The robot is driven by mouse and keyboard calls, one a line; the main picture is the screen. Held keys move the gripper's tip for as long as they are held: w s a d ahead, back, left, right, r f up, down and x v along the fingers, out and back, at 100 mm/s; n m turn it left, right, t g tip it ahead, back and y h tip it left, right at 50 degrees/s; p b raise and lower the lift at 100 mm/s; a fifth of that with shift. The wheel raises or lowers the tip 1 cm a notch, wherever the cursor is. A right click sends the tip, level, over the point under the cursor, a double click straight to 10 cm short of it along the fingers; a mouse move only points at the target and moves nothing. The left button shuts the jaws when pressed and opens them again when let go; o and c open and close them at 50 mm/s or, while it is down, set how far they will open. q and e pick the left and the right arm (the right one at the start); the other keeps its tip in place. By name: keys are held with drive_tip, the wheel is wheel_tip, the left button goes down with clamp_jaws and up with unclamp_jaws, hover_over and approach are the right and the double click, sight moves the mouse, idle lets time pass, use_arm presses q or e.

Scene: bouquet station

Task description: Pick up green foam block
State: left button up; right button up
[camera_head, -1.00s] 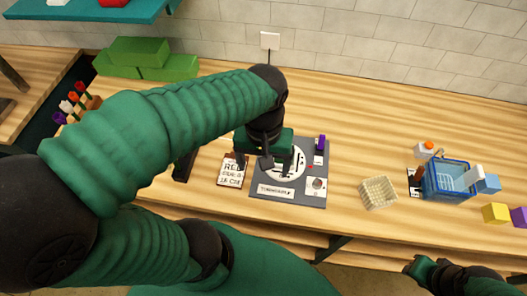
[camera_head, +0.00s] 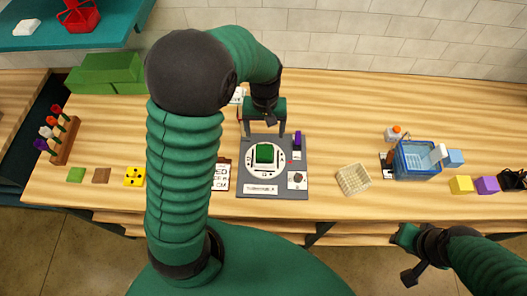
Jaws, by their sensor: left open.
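A green foam block (camera_head: 264,154) sits upright on the white round plate (camera_head: 249,164) in the middle of a dark grey mat (camera_head: 273,188). Larger green blocks (camera_head: 110,69) are stacked at the back left of the table. My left gripper (camera_head: 264,130) is open and empty, with its fingers pointing down just behind the block on the plate, apart from it. My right gripper (camera_head: 408,256) is low at the front right, in front of the table edge; its jaws are too unclear to read.
My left arm hides part of the table left of the mat. A cream basket (camera_head: 354,179), a blue basket (camera_head: 402,172) and coloured cubes (camera_head: 461,184) stand at right. The back right is clear.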

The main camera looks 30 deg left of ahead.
use_arm(q)
hover_over(264, 151)
drive_tip(key=f, duration=0.7)
drive_tip(key=shift+d+p, duration=0.35)
drive_tip(key=shift+d, duration=0.05)
drive_tip(key=f, duration=0.1)
drive_tip(key=f+p, duration=0.1)
drive_tip(key=f, duration=0.1)
drive_tip(key=f+p, duration=0.1)
drive_tip(key=shift+a+f, duration=0.4)
drive_tip(key=shift+f, duration=0.35)
drive_tip(key=shift+w+d+r, duration=0.1)
drive_tip(key=shift+d, duration=0.05)
drive_tip(key=c, duration=1)
clamp_jaws()
